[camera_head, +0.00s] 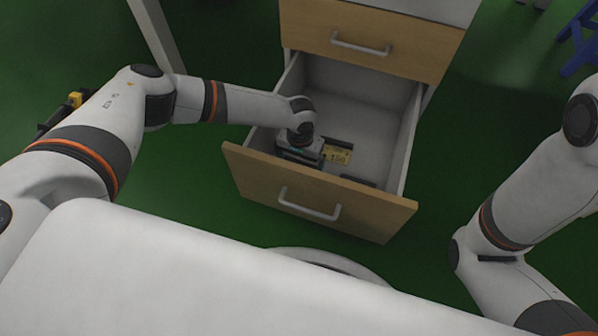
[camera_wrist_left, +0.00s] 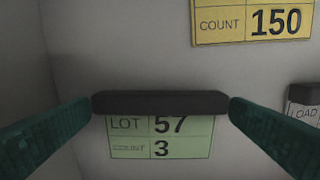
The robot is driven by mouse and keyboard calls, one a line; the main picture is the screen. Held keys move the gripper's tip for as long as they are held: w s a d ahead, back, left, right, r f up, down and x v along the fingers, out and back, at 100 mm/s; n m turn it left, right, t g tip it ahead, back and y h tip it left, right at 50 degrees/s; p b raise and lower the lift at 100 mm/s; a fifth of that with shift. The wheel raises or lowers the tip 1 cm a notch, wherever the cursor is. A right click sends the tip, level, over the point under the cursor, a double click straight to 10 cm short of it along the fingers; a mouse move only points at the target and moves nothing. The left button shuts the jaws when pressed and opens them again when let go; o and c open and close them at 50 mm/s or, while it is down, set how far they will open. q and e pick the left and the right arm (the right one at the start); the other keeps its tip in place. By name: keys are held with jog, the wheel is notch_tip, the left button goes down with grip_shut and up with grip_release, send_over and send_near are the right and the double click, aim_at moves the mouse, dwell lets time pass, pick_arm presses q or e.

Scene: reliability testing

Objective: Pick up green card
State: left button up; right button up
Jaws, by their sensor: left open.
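The green card (camera_wrist_left: 160,143) reads "LOT 57" and "COUNT 3" in the left wrist view. A black bar (camera_wrist_left: 160,103) runs along its top edge. My left gripper (camera_wrist_left: 162,108) is open, with one teal finger at each end of the bar. Whether the fingers touch the bar is unclear. In the head view my left gripper (camera_head: 299,152) is down inside the open drawer (camera_head: 330,204), near its front panel. It hides the green card there. My right arm shows at the right, but its gripper is out of view.
A yellow card (camera_wrist_left: 253,22) reading "COUNT 150" lies beside the green one; it also shows in the head view (camera_head: 338,153). A partly seen card marked "LOAD" (camera_wrist_left: 303,110) is at the right. A shut drawer (camera_head: 350,30) is above the open one, whose walls surround my left gripper.

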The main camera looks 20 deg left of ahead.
pick_arm(q)
jog(key=shift+f, duration=0.2)
jog(key=shift+c, duration=0.6)
jog(key=c, duration=0.6)
jog(key=shift+o, duration=0.2)
